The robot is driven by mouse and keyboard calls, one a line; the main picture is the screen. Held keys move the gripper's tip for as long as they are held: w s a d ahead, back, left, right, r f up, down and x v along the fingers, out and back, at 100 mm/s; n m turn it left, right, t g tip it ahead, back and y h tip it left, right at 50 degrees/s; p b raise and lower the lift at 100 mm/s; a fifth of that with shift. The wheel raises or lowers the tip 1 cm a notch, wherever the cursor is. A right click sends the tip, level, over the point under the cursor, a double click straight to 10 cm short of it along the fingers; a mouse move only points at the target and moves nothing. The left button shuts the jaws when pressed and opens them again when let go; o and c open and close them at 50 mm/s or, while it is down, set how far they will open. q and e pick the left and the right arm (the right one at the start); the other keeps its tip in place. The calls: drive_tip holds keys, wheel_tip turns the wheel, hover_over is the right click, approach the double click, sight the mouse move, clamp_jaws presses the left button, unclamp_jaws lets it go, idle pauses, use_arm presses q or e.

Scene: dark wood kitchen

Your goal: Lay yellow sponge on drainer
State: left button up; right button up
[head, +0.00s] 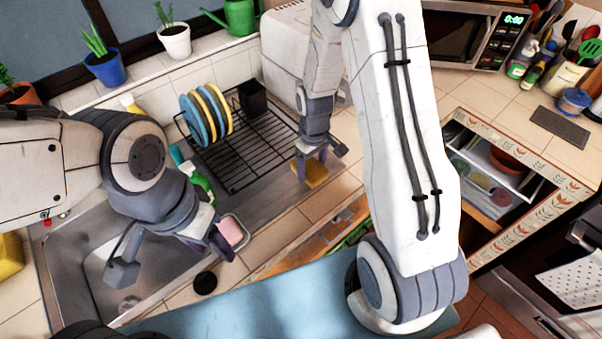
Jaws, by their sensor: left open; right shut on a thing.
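The yellow sponge (314,174) is in the fingers of my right gripper (318,168), which is shut on it. The sponge is just right of the drainer's front right corner, over or near the tiled counter. I cannot tell whether it touches the counter. The drainer (250,165) is a black wire rack beside the sink, with blue and yellow plates upright at its left and a black cup at its back. My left gripper (170,261) is open and empty over the sink, with its fingers wide apart.
A pink sponge (231,232) sits in a small dish by the sink (72,262), close to my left gripper. Potted plants line the sill. An open drawer (490,170) is at the right. The drainer's middle and front are bare.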

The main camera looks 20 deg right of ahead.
sight(303, 185)
drive_tip(key=shift+w+a+f, duration=0.85)
drive_tip(key=shift+a, duration=0.1)
wheel_tip(303, 185, down, 4)
drive_tip(key=shift+r+p, duration=0.15)
drive_tip(key=shift+p, duration=0.8)
drive_tip(key=shift+f, duration=0.35)
drive_tip(key=o, duration=1.2)
drive_tip(key=shift+r, duration=0.1)
drive_tip(key=shift+r, duration=0.1)
